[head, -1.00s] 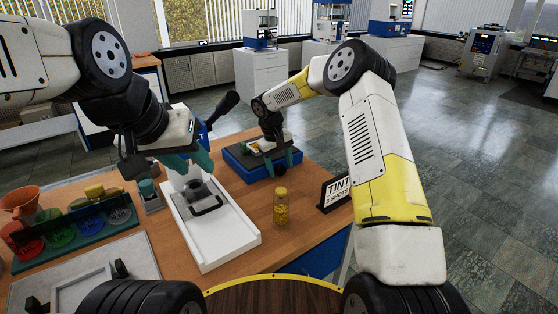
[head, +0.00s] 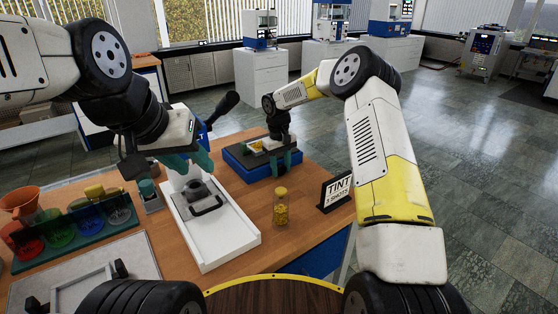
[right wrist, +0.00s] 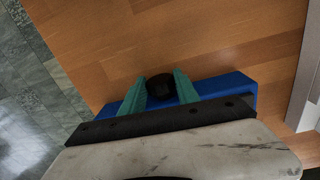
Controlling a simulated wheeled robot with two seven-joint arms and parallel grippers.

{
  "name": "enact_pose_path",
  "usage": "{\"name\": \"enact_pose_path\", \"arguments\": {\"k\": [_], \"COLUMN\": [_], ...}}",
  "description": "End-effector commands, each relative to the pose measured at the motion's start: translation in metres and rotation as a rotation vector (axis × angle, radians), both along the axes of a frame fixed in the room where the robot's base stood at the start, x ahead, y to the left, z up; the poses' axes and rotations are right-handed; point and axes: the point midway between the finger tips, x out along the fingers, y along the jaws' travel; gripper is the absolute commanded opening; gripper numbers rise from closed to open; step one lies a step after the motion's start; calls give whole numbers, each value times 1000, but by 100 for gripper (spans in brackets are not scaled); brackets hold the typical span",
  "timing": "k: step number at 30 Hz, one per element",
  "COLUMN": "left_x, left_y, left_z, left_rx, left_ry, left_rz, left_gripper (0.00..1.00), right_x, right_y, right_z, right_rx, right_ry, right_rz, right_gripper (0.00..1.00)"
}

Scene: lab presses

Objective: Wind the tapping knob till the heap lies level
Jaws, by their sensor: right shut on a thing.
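The tapping knob is a small black knob (right wrist: 161,87) on the near side of a blue-based device (head: 236,162) on the wooden bench. My right gripper (right wrist: 160,82) has its teal fingers on either side of the knob and is shut on it. In the head view my right gripper (head: 284,163) hides most of the knob. A yellow heap (head: 261,146) shows on top of the device, partly covered by the gripper; I cannot tell how level it is. My left gripper (head: 196,164) hangs over the white press stand with its fingers apart, and looks empty.
A white stand (head: 222,240) with a dark handled part is left of the device. A jar of yellow grains (head: 281,208) and a TINT sign (head: 337,191) stand near the bench's right edge. Coloured beakers and an orange funnel (head: 20,200) are at the left.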

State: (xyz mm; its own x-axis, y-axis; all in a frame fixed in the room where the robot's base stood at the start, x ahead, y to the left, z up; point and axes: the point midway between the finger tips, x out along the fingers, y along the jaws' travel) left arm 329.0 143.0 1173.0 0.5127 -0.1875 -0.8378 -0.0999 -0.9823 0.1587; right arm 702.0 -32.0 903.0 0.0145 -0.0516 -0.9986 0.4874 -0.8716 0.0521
Motion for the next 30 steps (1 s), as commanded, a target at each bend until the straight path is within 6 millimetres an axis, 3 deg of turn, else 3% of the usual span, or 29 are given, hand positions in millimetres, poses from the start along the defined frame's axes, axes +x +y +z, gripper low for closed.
{"name": "enact_pose_path", "arguments": {"k": [9, 21, 22, 24, 25, 30], "left_x": [0, 0, 0, 0, 0, 0], "left_y": [0, 0, 0, 0, 0, 0], "left_z": [0, 0, 0, 0, 0, 0], "left_rx": [0, 0, 0, 0, 0, 0], "left_ry": [0, 0, 0, 0, 0, 0], "left_rz": [0, 0, 0, 0, 0, 0], "left_gripper": [36, 36, 36, 36, 36, 36], "right_x": [4, 3, 3, 3, 3, 3], "right_y": [-6, -6, -6, -6, -6, -5], "right_z": [-1, 0, 0, 0, 0, 0], "right_rx": [261, 298, 298, 297, 297, 297], "right_ry": [173, 197, 197, 197, 197, 197], "right_rz": [-5, -1, -1, -1, -1, 0], "right_gripper": [0, 0, 41, 55, 59, 59]}}
